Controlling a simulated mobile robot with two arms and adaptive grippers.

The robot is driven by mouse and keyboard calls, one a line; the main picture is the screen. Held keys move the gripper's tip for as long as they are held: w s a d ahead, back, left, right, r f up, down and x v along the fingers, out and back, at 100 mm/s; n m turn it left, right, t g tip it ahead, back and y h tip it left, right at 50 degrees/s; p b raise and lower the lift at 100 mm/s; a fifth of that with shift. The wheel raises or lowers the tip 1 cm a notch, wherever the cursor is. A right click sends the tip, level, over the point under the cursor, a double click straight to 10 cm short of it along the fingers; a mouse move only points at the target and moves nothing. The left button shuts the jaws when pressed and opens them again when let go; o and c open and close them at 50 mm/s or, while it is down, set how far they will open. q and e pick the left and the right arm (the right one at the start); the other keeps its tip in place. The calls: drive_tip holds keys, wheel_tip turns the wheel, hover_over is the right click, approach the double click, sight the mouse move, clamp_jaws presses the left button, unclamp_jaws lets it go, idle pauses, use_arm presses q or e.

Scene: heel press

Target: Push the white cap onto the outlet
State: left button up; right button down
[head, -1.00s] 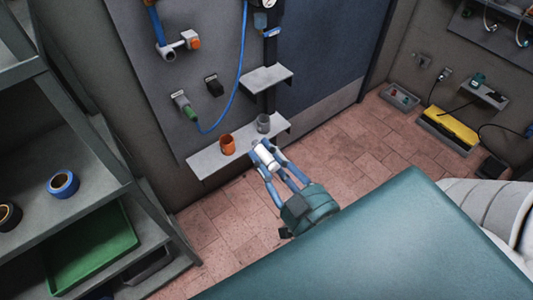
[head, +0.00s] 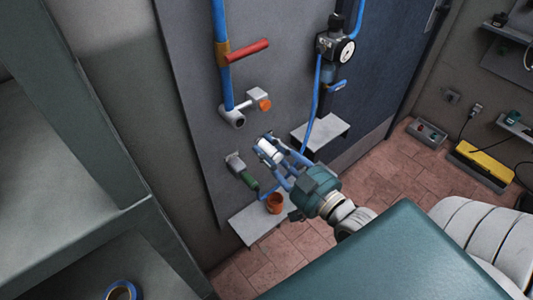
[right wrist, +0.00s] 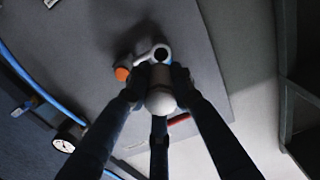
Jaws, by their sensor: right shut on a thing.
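The white cap (head: 268,151) is held between the fingers of my right gripper (head: 267,147). In the right wrist view the cap (right wrist: 160,101) sits between the fingertips, its rounded white end toward the camera. The outlet (head: 233,117) is a light grey pipe end on the wall panel, with an orange knob (head: 264,104) beside it. In the head view the cap is below and right of the outlet, apart from it. In the right wrist view the outlet's dark round opening (right wrist: 161,54) shows just beyond the cap. My left gripper is out of view.
A blue pipe with a red lever (head: 246,49) runs above the outlet. A pressure gauge (head: 345,51) and blue hose are to the right.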

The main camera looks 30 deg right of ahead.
sight(257, 138)
drive_tip(key=shift+w+r, duration=0.15)
drive_tip(key=shift+w, duration=0.6)
drive_tip(key=shift+w+a, duration=0.15)
drive_tip(key=shift+w, duration=0.6)
drive_tip(key=shift+w+a, duration=0.1)
drive_tip(key=shift+w, duration=0.7)
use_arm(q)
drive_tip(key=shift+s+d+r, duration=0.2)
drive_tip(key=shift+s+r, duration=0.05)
use_arm(e)
drive_tip(key=shift+w+a, duration=0.2)
drive_tip(key=shift+w, duration=0.9)
use_arm(q)
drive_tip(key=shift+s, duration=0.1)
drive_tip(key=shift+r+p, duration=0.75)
drive_tip(key=shift+p, duration=0.25)
